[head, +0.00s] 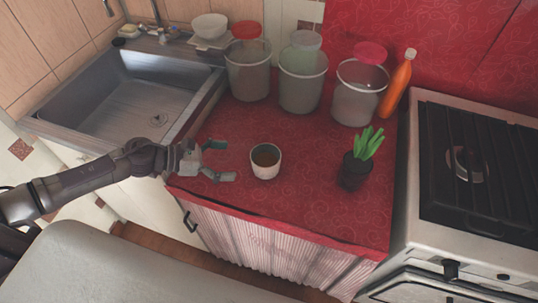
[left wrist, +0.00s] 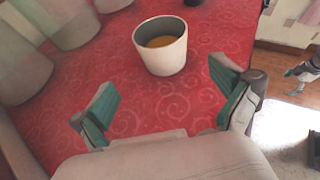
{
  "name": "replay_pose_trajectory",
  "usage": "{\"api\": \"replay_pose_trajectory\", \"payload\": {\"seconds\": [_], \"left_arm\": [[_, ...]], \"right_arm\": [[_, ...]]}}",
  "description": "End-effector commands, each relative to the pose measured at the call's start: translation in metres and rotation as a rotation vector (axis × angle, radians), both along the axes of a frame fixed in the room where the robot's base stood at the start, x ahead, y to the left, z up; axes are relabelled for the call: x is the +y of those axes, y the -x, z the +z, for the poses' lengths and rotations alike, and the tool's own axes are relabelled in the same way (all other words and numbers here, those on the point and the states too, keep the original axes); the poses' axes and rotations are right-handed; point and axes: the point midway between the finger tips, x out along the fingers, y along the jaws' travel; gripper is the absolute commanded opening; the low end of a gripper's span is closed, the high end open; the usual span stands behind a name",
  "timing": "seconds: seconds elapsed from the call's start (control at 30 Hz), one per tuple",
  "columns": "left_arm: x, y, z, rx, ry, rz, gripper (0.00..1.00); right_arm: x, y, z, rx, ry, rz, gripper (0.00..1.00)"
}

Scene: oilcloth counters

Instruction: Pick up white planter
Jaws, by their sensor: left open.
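The white planter (head: 265,162) stands upright on the red patterned counter cover, with brown content inside. My left gripper (head: 222,161) is open and empty, just left of the planter in the head view, with its fingers pointing toward it. In the left wrist view the planter (left wrist: 162,47) is ahead of and between the two open green-padded fingers (left wrist: 168,100), and apart from them. My right gripper does not show clearly as a gripper in the head view.
Large translucent bins (head: 302,84) stand along the back of the red counter (head: 225,190), with an orange bottle (head: 397,85). A black pot with a green plant (head: 355,170) stands right of the planter. The sink (head: 130,95) is left, the stove (head: 475,170) right.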

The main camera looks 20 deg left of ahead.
Motion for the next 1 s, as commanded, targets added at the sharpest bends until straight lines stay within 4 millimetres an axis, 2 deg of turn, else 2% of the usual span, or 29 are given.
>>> {"api": "replay_pose_trajectory", "payload": {"seconds": [0.2,0.33,0.57,0.7,0.83,1.0], "left_arm": [[-0.037,-0.023,-0.012,-0.001,0.008,0.001,1.00],[-0.052,-0.033,-0.021,0.000,0.007,0.003,1.00],[-0.065,-0.040,-0.028,0.001,0.007,0.002,1.00],[-0.081,-0.051,-0.035,0.001,0.008,0.003,1.00],[-0.095,-0.059,-0.044,0.002,0.007,0.004,1.00],[-0.101,-0.063,-0.049,0.001,0.004,0.003,1.00]], "right_arm": [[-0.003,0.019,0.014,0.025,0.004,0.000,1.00],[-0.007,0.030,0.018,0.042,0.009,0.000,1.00],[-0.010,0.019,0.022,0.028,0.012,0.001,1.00],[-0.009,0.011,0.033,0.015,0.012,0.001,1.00],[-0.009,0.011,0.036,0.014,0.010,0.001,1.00],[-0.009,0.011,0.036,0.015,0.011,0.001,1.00]]}}
